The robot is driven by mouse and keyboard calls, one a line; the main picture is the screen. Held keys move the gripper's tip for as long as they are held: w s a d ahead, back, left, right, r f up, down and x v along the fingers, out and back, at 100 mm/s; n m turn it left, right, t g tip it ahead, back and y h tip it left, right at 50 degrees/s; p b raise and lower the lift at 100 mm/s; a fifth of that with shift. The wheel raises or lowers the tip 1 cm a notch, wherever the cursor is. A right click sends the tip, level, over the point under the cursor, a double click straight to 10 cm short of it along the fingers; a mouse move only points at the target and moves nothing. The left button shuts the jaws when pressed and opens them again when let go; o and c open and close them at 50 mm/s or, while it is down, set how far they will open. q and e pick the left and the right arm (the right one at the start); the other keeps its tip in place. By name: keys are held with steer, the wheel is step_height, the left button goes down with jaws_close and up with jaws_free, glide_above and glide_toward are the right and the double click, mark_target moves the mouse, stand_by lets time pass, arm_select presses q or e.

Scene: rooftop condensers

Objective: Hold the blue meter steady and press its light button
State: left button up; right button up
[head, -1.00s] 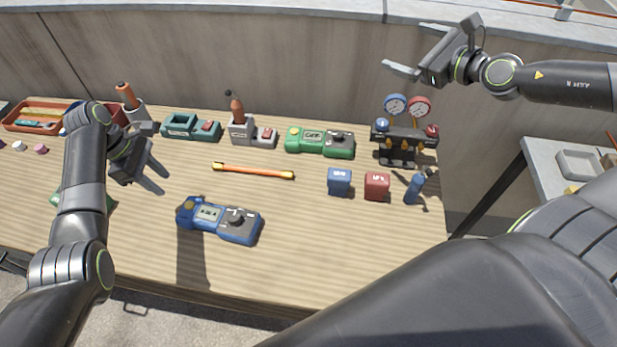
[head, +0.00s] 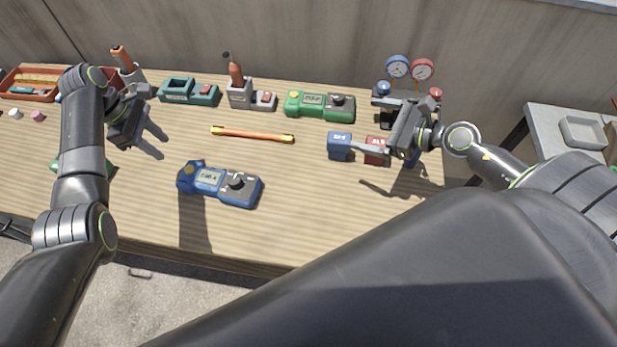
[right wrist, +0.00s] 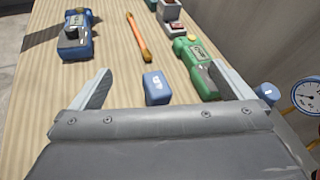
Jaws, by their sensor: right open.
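My right gripper (head: 372,148) is open above the right part of the bench, near the blue and red blocks, well right of the meter. Its fingers (right wrist: 97,90) show in the right wrist view with nothing held.
A green meter (head: 319,105), an orange rod (head: 252,134), a blue block (head: 339,146) and a red block (head: 376,150) lie on the bench. Gauges (head: 398,68) stand at the back right. A red tray (head: 30,85) is far left. Bench around the blue meter is clear.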

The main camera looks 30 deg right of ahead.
steer(key=s+a+f+g+y, duration=0.1)
steer(key=s+a+f, duration=0.1)
steer(key=a+f, duration=0.55)
steer(key=n+g+y, duration=0.1)
steer(key=g+y, duration=0.1)
glide_toward(256, 190)
steer(key=x, duration=1.2)
steer(key=shift+w+a+f, duration=0.1)
steer(key=shift+w+a, duration=0.15)
steer(key=shift+a, duration=0.05)
steer(key=shift+c, duration=0.3)
steer(key=c, duration=1.2)
arm_select(q)
jaws_close()
arm_select(e)
steer(key=shift+c, duration=0.2)
